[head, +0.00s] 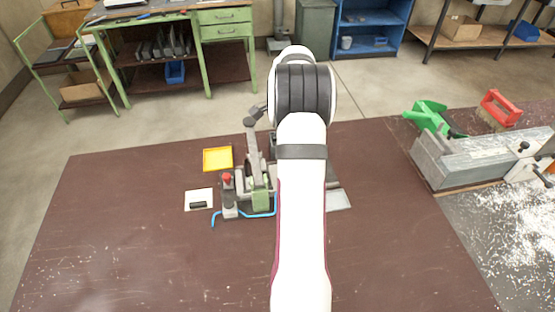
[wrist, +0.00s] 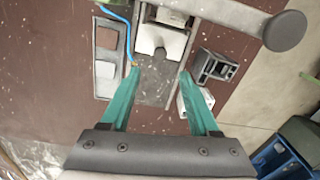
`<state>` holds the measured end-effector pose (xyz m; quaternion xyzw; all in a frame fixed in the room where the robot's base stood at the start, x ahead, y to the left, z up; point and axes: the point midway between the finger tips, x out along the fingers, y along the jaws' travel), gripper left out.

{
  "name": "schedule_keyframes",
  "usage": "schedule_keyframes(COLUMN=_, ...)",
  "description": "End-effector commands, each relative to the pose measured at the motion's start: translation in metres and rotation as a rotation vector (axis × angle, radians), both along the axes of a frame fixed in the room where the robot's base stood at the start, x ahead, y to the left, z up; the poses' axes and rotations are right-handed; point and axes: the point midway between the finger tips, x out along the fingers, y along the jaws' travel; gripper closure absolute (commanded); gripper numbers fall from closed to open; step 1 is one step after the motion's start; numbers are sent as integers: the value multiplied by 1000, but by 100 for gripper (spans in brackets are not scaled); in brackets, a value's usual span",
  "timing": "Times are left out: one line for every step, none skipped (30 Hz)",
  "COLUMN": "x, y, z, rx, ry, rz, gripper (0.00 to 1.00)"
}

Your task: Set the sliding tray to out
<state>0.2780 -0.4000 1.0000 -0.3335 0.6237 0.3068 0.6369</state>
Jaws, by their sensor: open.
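No part is clearly marked as the sliding tray. Candidates in the head view are a shallow yellow tray (head: 217,159), a cream plate with a black bar (head: 199,199), and a pale grey plate (head: 339,200) partly behind my arm. My gripper (wrist: 160,72) is open and empty in the wrist view, its green fingers on either side of the clamp's dark base plate (wrist: 154,88). Whether they touch anything is unclear. A white part (wrist: 182,104) is half hidden by the right finger. My arm hides the gripper in the head view.
The clamp (head: 259,190) has a raised lever with a round knob (wrist: 285,31). A blue cable (head: 232,215) runs along its near side. The table front left is clear.

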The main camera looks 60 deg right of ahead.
Motion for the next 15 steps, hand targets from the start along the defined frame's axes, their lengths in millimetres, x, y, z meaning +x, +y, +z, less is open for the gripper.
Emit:
schedule_keyframes(x=0, y=1, z=-16, rx=5, ry=2, rz=1, gripper=38)
schedule_keyframes(x=0, y=1, z=-25, rx=5, ry=2, rz=0, gripper=38)
schedule_keyframes(x=1, y=0, z=-37, rx=4, ry=2, rz=2, gripper=38)
schedule_keyframes(x=1, y=1, z=-45, rx=5, ry=2, rz=2, gripper=38)
schedule_keyframes(x=2, y=0, z=-52, rx=3, ry=1, rz=2, gripper=38)
schedule_keyframes(x=2, y=0, z=-61, rx=3, ry=1, rz=2, gripper=38)
schedule_keyframes(x=2, y=0, z=-67, rx=3, ry=1, rz=2, gripper=38)
schedule_keyframes(x=3, y=-1, z=-72, rx=2, ry=1, rz=3, gripper=38)
schedule_keyframes(x=3, y=-1, z=-78, rx=3, ry=0, rz=2, gripper=38)
schedule_keyframes(x=3, y=-1, z=-81, rx=1, ry=0, rz=3, gripper=38)
schedule_keyframes(x=3, y=-1, z=-84, rx=1, ry=-1, rz=3, gripper=38)
schedule_keyframes(x=3, y=-1, z=-87, rx=2, ry=0, rz=3, gripper=38)
schedule_keyframes(x=3, y=-1, z=-89, rx=2, ry=0, rz=2, gripper=38)
schedule_keyframes(x=4, y=-1, z=-90, rx=1, ry=-1, rz=3, gripper=38)
schedule_keyframes(x=4, y=-1, z=-91, rx=1, ry=-1, rz=3, gripper=38)
